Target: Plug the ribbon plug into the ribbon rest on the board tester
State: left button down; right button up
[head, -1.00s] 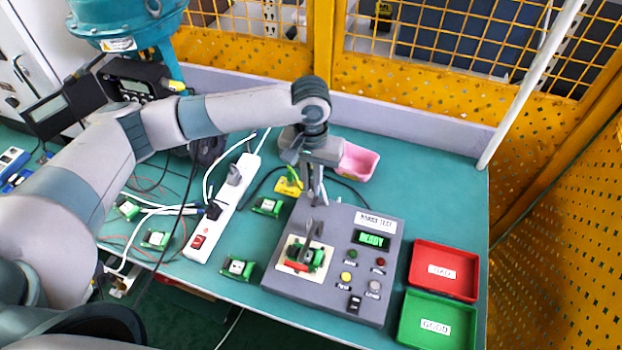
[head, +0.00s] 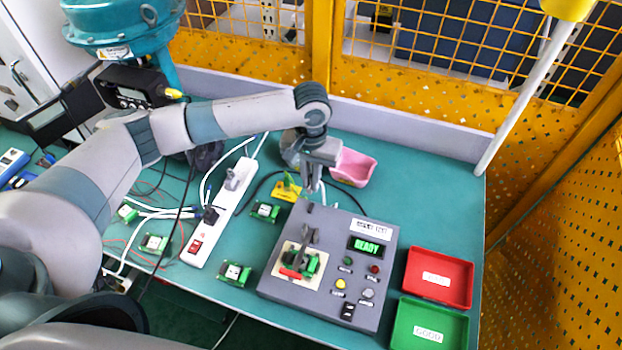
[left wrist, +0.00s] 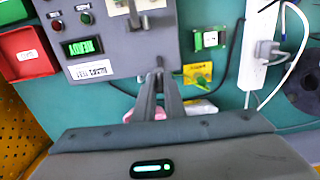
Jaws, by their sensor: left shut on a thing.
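The grey board tester (head: 325,300) stands on the bench with its display lit READY. A green board sits in its pale socket (head: 303,262), with a grey lever above and a red part at the front. My left gripper (head: 315,196) points down at the tester's back edge. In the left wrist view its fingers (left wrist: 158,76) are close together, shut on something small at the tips. I cannot make out the ribbon plug there, nor tell whether it touches the ribbon rest, which I cannot pick out either. My right gripper is not in view.
A yellow piece with a green part (head: 287,188) lies left of the gripper. A pink tray (head: 352,167) is just behind right. Red (head: 439,276) and green (head: 430,325) trays stand right of the tester. Green boards (head: 235,272) and a white power strip (head: 222,215) lie left.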

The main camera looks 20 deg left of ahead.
pick_arm(q)
jog(key=shift+f+b, duration=1.2)
jog(key=shift+b, duration=0.1)
notch_tip(320, 180, down, 3)
jog(key=b, duration=0.3)
jog(key=shift+r, duration=0.2)
jog(key=shift+f, duration=1.1)
jog(key=shift+f+p, duration=0.1)
jog(key=shift+p, duration=0.25)
jog(key=shift+f, duration=0.15)
